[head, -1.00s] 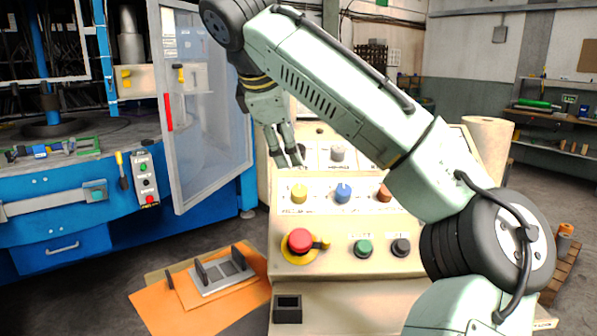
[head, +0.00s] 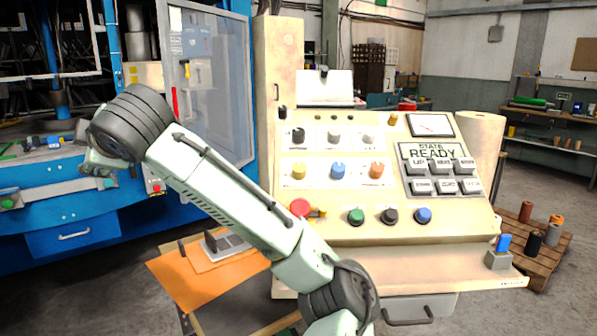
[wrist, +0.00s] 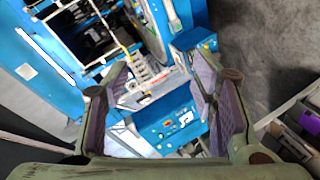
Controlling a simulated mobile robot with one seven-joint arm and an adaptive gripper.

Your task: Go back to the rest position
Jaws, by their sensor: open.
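My gripper (wrist: 165,83) is open in the wrist view, its two fingers spread wide with nothing between them. Beyond the fingers the wrist view shows the blue machine (wrist: 185,120). In the head view my arm reaches up and left across the front of the control console (head: 350,230), and its wrist end hangs in front of the blue machine (head: 110,210). The gripper (head: 98,170) is small there and mostly hidden behind my own wrist.
The console carries coloured knobs, a red button (head: 300,207) and a panel reading "STATE READY" (head: 432,150). A clear guard door (head: 215,90) stands at the machine. An orange sheet (head: 180,285) with a grey die (head: 228,243) lies low left. A pallet (head: 545,260) stands right.

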